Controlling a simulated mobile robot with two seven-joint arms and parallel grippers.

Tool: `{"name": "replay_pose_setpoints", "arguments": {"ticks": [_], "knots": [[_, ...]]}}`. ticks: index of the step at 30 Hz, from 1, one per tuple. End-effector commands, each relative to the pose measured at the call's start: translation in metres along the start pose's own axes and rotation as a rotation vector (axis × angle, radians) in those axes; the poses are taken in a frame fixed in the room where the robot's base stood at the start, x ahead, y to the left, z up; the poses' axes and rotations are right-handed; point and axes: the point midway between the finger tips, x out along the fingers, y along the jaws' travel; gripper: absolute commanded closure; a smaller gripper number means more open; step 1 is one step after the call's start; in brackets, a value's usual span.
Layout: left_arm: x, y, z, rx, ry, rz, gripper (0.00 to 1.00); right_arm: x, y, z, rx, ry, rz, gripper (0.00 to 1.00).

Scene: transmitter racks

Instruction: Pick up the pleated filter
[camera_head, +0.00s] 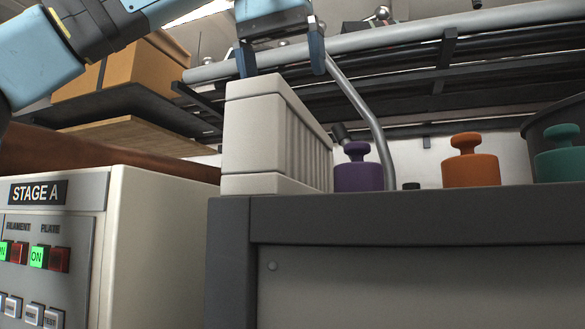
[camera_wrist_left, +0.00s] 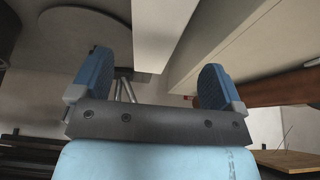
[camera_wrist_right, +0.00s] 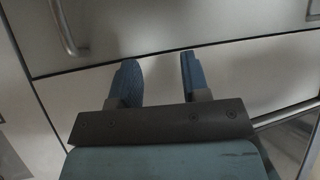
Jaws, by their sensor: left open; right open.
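The pleated filter (camera_head: 262,135) is a pale grey-white block with ribbed pleats along its right side. It stands upright on the left end of the dark grey cabinet top in the head view. My left gripper (camera_head: 281,58) is open just above it, one finger near each side of its top edge. The left wrist view shows the same gripper (camera_wrist_left: 154,75) with nothing clearly between its fingers; a pale block at the top may be the filter. My right gripper (camera_wrist_right: 158,78) is open and empty before a grey panel, outside the head view.
Purple (camera_head: 358,170), orange (camera_head: 470,165) and teal (camera_head: 560,155) knobbed weights stand right of the filter. A bent grey metal tube (camera_head: 365,105) rises behind it. The STAGE A unit (camera_head: 150,250) stands to the left. A shelf holds a cardboard box (camera_head: 135,70).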

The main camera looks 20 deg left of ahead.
Motion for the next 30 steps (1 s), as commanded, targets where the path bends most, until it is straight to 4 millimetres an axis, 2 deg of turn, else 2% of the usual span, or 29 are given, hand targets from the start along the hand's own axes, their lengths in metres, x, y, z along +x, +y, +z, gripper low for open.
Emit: {"name": "replay_pose_setpoints", "arguments": {"ticks": [3, 11, 18, 27, 29, 30], "knots": [[0.016, 0.000, 0.000, 0.001, 0.000, -0.003, 0.06, -0.003, 0.003, -0.001, -0.013, 0.000, -0.002, 0.57], [0.035, 0.000, -0.001, 0.000, -0.001, -0.004, 0.06, -0.004, 0.006, -0.006, -0.013, 0.002, 0.003, 0.57], [0.069, 0.000, -0.002, 0.000, 0.000, -0.003, 0.06, -0.004, 0.006, -0.012, 0.018, 0.001, 0.014, 0.57], [0.076, 0.001, -0.002, -0.001, 0.000, -0.001, 0.06, 0.000, 0.005, -0.010, 0.034, -0.002, 0.018, 0.57], [0.076, 0.001, -0.002, -0.001, 0.001, -0.001, 0.18, 0.000, 0.005, -0.009, 0.032, -0.004, 0.018, 0.57], [0.076, 0.001, -0.002, -0.001, 0.001, -0.001, 0.27, -0.001, 0.005, -0.008, 0.031, -0.005, 0.018, 0.57]]}}
